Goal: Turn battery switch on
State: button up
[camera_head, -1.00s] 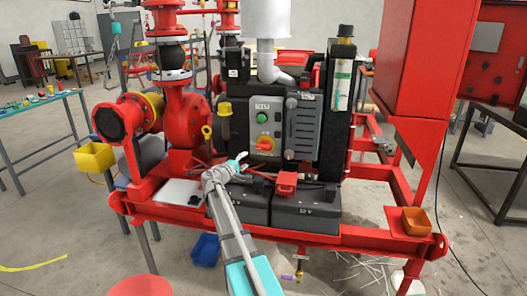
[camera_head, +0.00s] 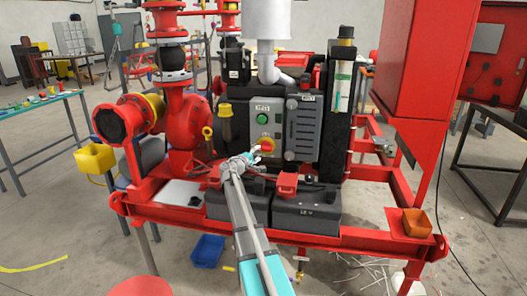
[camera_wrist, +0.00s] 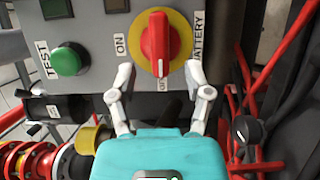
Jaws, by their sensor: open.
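The battery switch (camera_wrist: 160,43) is a red knob on a yellow round plate, on a grey control panel (camera_wrist: 110,18). In the wrist view its red handle stands along the picture's vertical, with ON printed to its left and a partly hidden label below it. It also shows in the head view (camera_head: 267,145), partly covered by my gripper. My gripper (camera_wrist: 157,75) is open, its two white fingers on either side of the knob's lower part. I cannot tell whether they touch it. A green TEST button (camera_wrist: 68,61) sits left of the switch.
Two black batteries (camera_head: 306,212) and a red box (camera_head: 287,184) lie below the panel. In the wrist view, red cables (camera_wrist: 258,85) and a black knob (camera_wrist: 246,130) are at right.

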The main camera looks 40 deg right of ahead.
aim_at(263, 150)
jog(key=shift+x, duration=2.45)
jog(key=shift+c, duration=0.2)
grip_shut()
